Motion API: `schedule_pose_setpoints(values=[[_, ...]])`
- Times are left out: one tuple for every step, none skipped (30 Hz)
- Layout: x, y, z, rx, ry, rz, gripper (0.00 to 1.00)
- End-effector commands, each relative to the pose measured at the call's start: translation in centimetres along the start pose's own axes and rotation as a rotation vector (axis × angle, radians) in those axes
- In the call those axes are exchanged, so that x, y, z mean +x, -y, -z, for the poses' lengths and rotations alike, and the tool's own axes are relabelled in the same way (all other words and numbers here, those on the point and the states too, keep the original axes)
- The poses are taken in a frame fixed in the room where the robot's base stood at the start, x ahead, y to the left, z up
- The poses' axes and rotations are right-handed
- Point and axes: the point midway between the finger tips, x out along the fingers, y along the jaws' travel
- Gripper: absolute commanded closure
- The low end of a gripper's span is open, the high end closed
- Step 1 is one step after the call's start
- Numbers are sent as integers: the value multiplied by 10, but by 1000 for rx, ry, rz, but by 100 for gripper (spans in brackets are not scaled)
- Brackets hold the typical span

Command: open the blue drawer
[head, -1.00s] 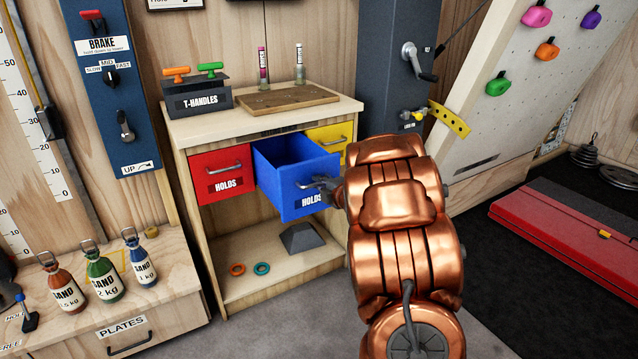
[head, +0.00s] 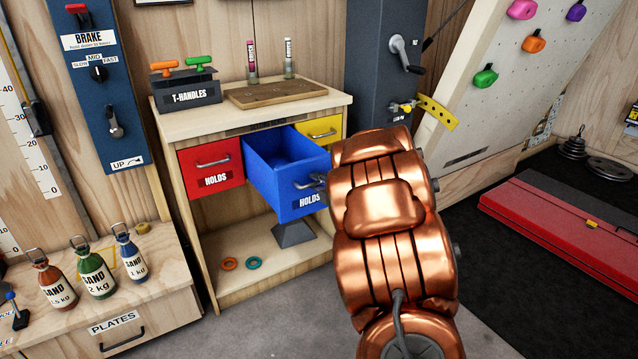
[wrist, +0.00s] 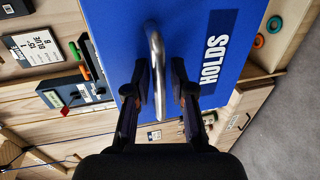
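The blue drawer (head: 298,200), labelled HOLDS, stands well out of the wooden cabinet, between the red and yellow drawers, and its inside looks empty. Its metal bar handle (wrist: 157,70) shows in the wrist view in front of the blue face. A narrow gap seems to show beside the right finger. In the head view my copper arm hides most of the gripper and part of the drawer front's right side.
The red drawer (head: 212,166) and yellow drawer (head: 320,130) are shut. A dark grey wedge-shaped object (head: 293,236) and two small rings lie on the shelf below. Sand bottles (head: 95,276) stand at lower left. A red case (head: 560,225) lies on the dark mat at right.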

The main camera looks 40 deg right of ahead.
Motion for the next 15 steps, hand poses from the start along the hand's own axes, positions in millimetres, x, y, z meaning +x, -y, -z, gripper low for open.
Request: schedule_pose_setpoints(values=[[0,0,0,0,0,0,68],[0,0,0,0,0,0,65],[0,0,0,0,0,0,63],[0,0,0,0,0,-1,63],[0,0,0,0,0,-1,63],[0,0,0,0,0,-1,63],[0,0,-1,0,0,-1,63],[0,0,-1,0,0,-1,63],[0,0,-1,0,1,-1,63],[-1,0,-2,0,2,-1,63],[-1,0,-2,0,2,-1,63],[-1,0,-2,0,2,-1,63],[-2,0,-2,0,2,-1,63],[-3,0,-2,-1,2,-1,63],[-6,0,-2,-1,3,0,63]])
